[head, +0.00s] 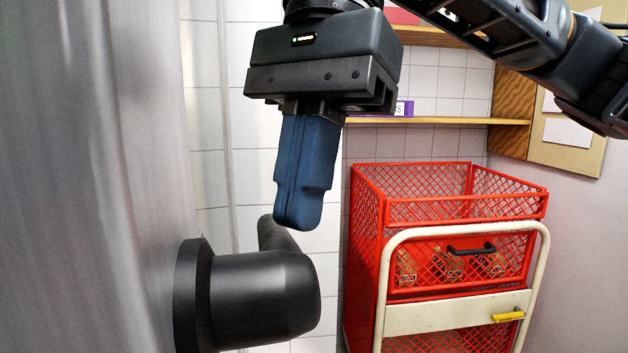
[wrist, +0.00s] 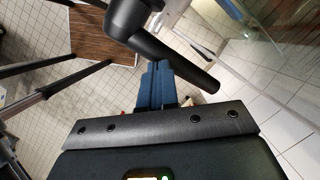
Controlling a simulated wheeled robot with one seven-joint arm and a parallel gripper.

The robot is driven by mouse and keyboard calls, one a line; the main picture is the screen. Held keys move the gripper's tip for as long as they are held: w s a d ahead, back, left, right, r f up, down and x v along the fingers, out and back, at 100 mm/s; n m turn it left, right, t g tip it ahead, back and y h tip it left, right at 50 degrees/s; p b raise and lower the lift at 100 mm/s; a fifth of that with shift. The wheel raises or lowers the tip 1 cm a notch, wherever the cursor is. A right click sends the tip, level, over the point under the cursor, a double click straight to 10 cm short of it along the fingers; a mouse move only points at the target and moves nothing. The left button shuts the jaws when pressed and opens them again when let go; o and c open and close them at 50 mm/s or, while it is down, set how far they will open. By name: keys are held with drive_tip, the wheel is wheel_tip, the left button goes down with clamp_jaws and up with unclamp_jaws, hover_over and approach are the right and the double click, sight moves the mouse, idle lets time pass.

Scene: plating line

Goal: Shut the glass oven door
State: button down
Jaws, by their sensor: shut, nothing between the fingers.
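A brushed metal panel (head: 90,180) fills the left of the head view; I take it to be part of the oven door. A thick black handle (head: 260,300) sticks out from it. My gripper (head: 297,222), with blue fingers pressed together and empty, points down just above and behind the handle. In the wrist view the black handle bar (wrist: 172,52) crosses just beyond the fingertips of my gripper (wrist: 156,68). I cannot tell whether they touch. A reflective glass pane (wrist: 255,25) shows at the upper right. How far the door stands open cannot be told.
A red mesh crate (head: 465,208) sits on a cart with a cream rail (head: 543,265), right of my gripper. A wall shelf (head: 440,121) runs behind. In the wrist view, a brown wooden top (wrist: 103,38) stands over the tiled floor (wrist: 50,125).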

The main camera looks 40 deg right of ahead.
sight(195, 196)
drive_tip(key=shift+w+a, duration=0.3)
drive_tip(key=shift+a, duration=0.8)
drive_tip(key=shift+w+a, duration=0.3)
drive_tip(key=shift+a, duration=0.8)
drive_tip(key=shift+w+a, duration=0.3)
drive_tip(key=shift+a, duration=0.8)
